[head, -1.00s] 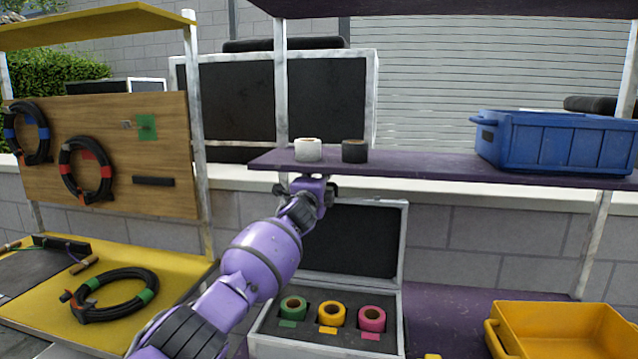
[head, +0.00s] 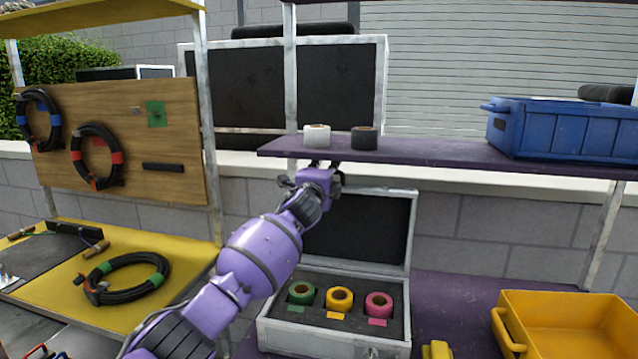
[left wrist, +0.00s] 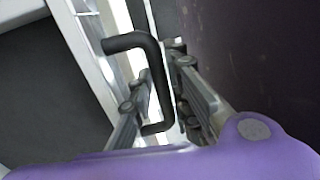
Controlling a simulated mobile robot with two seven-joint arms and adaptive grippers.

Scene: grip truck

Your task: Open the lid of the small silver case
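The small silver case (head: 278,338) stands on the purple lower surface with its lid (head: 417,232) raised, roughly upright. The lid's inside is dark. In the case, green (head: 301,293), yellow (head: 339,299) and pink (head: 379,305) tape rolls sit in dark foam. My left gripper (head: 325,166) is at the lid's upper left, just below the shelf edge. In the left wrist view, a black bent handle (left wrist: 157,75) lies between the fingers of my left gripper (left wrist: 160,95), with gaps showing beside it. Firm contact does not show. My right gripper is out of view.
The purple shelf (head: 450,155) runs just above the lid, with white (head: 317,136) and black (head: 364,138) rolls near its edge and a blue crate (head: 560,130) at right. A yellow bin (head: 570,325) stands right of the case. A coiled cable (head: 128,278) lies at left.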

